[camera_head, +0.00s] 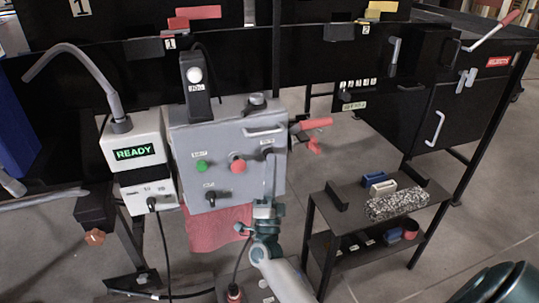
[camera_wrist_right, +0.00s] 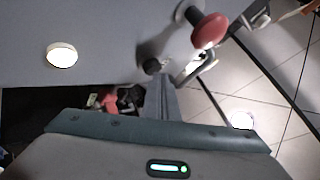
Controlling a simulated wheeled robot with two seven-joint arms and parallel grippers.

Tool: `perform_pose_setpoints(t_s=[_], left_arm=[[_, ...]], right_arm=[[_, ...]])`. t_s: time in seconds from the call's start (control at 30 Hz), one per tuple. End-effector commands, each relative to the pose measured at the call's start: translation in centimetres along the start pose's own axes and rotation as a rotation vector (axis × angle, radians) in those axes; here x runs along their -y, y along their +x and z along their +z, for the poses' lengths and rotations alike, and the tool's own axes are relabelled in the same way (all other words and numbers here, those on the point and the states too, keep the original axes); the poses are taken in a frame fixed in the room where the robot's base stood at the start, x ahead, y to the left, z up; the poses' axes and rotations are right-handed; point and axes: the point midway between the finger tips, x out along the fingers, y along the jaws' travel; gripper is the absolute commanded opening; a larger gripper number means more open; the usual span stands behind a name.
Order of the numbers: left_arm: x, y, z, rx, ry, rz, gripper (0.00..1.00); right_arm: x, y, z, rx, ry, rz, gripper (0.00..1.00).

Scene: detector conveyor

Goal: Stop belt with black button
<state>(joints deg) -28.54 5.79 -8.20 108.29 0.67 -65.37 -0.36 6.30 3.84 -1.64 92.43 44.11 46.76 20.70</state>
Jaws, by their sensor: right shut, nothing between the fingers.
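The grey control box (camera_head: 225,135) stands at the centre of the head view. Its front has a green button (camera_head: 201,166), a red button (camera_head: 238,165), a black control (camera_head: 210,195) at lower left and a black button (camera_head: 267,152) at upper right. My right gripper (camera_head: 269,160) is shut and empty, its fingertips over or just below the upper-right black button. The left gripper is out of view.
A white unit with a green READY display (camera_head: 135,153) and a bent grey tube stands left of the box. A black shelf cart (camera_head: 345,215) with small parts stands at right. A black cabinet (camera_head: 470,105) is behind it. A red cloth (camera_head: 215,232) hangs below the box.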

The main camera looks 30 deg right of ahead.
Motion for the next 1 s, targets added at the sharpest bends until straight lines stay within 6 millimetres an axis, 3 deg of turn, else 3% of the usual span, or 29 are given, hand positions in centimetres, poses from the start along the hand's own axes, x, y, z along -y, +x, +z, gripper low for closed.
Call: perform_pose_setpoints(t_s=[0.77, 1.0], left_arm=[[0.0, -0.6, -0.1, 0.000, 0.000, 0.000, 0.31], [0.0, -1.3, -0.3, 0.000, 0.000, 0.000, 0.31]], right_arm=[[0.8, -1.1, -0.8, 0.000, 0.000, 0.000, 0.00], [1.7, -2.2, -1.6, 0.001, 0.000, 0.001, 0.00]])
